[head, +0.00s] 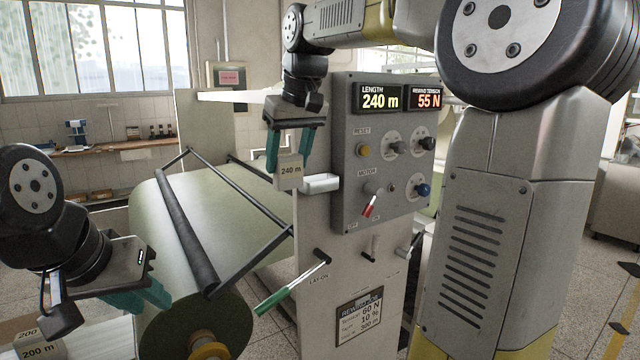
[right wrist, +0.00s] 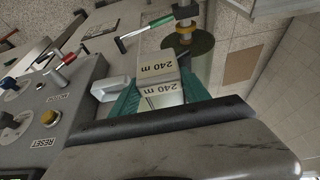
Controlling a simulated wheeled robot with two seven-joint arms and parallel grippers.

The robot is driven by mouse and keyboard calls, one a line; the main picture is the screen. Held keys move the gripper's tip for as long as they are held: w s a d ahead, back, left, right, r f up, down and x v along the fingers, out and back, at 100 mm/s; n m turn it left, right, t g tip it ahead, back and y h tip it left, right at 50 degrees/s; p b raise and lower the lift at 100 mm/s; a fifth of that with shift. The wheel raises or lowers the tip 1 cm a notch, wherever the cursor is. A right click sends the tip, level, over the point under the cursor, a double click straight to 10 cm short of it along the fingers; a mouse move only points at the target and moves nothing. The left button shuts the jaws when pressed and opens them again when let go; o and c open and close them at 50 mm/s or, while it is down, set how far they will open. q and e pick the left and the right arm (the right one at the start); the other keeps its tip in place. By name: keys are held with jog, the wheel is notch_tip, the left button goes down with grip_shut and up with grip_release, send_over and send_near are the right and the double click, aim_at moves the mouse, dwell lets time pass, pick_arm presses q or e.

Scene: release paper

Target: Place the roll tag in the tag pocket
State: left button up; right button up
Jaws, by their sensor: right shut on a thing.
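The roll tag (head: 289,173), a pale block marked "240 m", is held between the teal fingers of my right gripper (head: 290,160). In the right wrist view the tag (right wrist: 160,90) shows "240 m" on two faces. The inside of the pocket is hidden. My left gripper (head: 152,298) is low at the left, its fingers apart and empty.
The control panel (head: 375,150) with knobs and a red-handled lever (head: 370,205) stands right of the pocket. A green-handled lever (head: 290,287) sticks out below. The large pale green paper roll (head: 150,230) lies left. A "200 m" tag (head: 40,348) is at bottom left.

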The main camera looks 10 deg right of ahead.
send_near(319, 165)
jog(key=f, duration=0.1)
jog(key=a+f, duration=0.1)
jog(key=f, duration=0.1)
jog(key=a+f, duration=0.1)
jog(key=shift+w+f, duration=0.2)
jog(key=shift+s+a+f, duration=0.1)
jog(key=shift+a+f, duration=0.05)
jog(key=shift+f, duration=1.6)
jog(key=shift+f, duration=0.15)
jog(key=o, duration=1.4)
